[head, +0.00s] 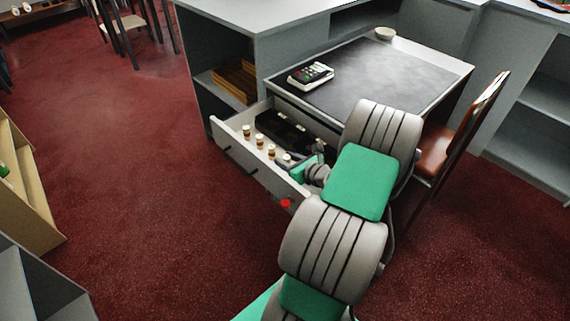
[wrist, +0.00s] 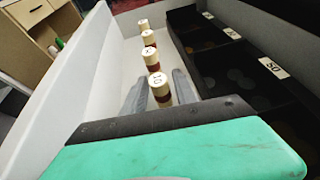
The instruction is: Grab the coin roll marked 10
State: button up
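Several cream coin rolls with dark red-brown bands stand upright in a row in the open drawer. In the wrist view the nearest roll (wrist: 159,88) has a top mark that looks like 10, though it is small and blurred. My gripper (wrist: 158,88) is open, with one grey finger on each side of this roll. A gap shows between the roll and each finger; its lower part is hidden by my gripper body. Behind it stand a second roll (wrist: 151,58), a third roll (wrist: 148,39) and a farther roll (wrist: 143,25); their marks are not clearly readable.
The drawer (head: 236,156) is pulled out from the desk (head: 400,65). A black coin tray (wrist: 225,62) with labelled compartments lies right of the rolls. The drawer's pale wall (wrist: 75,75) rises on the left. A card terminal (head: 311,74) sits on the desk; a chair (head: 455,140) stands right.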

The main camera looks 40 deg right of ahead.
grip_shut()
jog(key=shift+r, duration=0.1)
dwell(0.4)
